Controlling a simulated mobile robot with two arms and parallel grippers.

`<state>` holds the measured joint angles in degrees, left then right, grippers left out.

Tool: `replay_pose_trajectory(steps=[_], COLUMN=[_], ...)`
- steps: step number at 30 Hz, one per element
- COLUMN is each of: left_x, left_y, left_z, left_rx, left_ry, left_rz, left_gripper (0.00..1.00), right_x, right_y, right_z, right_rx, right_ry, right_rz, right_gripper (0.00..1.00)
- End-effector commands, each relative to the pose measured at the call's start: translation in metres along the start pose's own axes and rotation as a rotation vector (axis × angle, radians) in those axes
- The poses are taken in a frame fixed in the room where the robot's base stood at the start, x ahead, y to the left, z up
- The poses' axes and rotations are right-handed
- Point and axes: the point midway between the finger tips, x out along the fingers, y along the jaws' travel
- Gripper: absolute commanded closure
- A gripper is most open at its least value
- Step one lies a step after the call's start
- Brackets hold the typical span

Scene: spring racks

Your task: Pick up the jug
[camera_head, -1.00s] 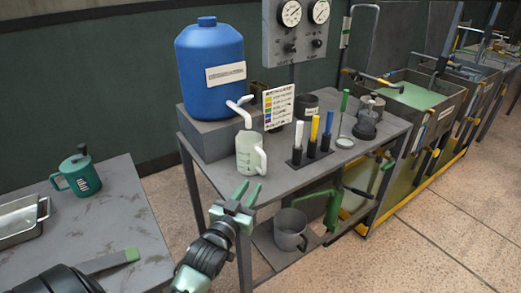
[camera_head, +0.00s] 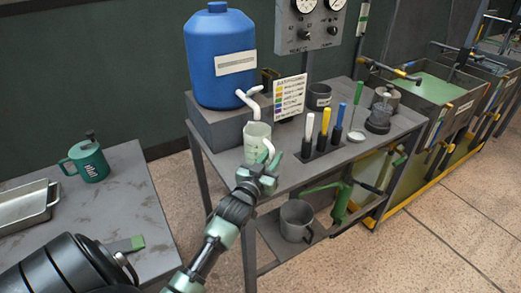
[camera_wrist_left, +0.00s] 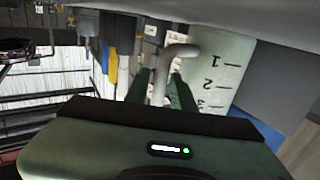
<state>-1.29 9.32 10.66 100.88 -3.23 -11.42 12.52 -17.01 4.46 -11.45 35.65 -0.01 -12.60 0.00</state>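The jug (camera_head: 255,140) is a pale, translucent measuring jug with a white handle on its right side. It stands upright on the grey bench under the white spout of the blue container. My left gripper (camera_head: 270,162) is at the jug's handle, in front of the jug. In the left wrist view the handle (camera_wrist_left: 165,75) lies between the two dark green fingers, and the graduated jug wall (camera_wrist_left: 215,70) shows behind at the right. The fingers stand apart around the handle; a firm grip does not show.
The blue container (camera_head: 220,85) stands on a grey block behind the jug. A rack (camera_head: 322,150) with several coloured-handled tools is right of it. A grey pitcher (camera_head: 296,220) sits on the lower shelf. A green mug (camera_head: 88,160) and metal tray (camera_head: 25,215) are on the left table.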

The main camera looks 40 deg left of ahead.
Motion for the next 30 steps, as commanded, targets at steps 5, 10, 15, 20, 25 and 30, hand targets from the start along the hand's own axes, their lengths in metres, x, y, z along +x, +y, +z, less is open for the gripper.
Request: replay_pose_trajectory(steps=[5,10,15,20,25,30], left_x=[-0.0004,-0.0006,-0.0007,-0.0008,-0.0008,-0.0008], left_y=[0.0001,0.0002,0.0002,0.0003,0.0003,0.0003], left_z=[0.0004,0.0006,0.0007,0.0009,0.0011,0.0013], left_rx=[0.000,0.000,-0.001,-0.001,-0.001,-0.001], left_ry=[0.000,-0.001,-0.001,-0.002,-0.002,-0.002], left_rz=[0.000,0.000,0.000,0.000,0.000,0.000], left_gripper=[0.87,1.00,1.00,1.00,1.00,1.00], right_x=[0.0003,0.0002,0.0001,0.0000,0.0000,0.0000], right_y=[0.0016,0.0026,0.0024,0.0022,0.0021,0.0020], right_z=[-0.0023,-0.0002,0.0035,0.0053,0.0055,0.0056], right_rx=[-0.001,-0.001,-0.002,-0.001,-0.002,-0.002], right_ry=[0.004,0.001,-0.004,-0.007,-0.008,-0.008], right_rz=[0.002,0.003,0.003,0.002,0.002,0.002], right_gripper=[0.64,0.64,0.64,0.64,0.64,0.64])
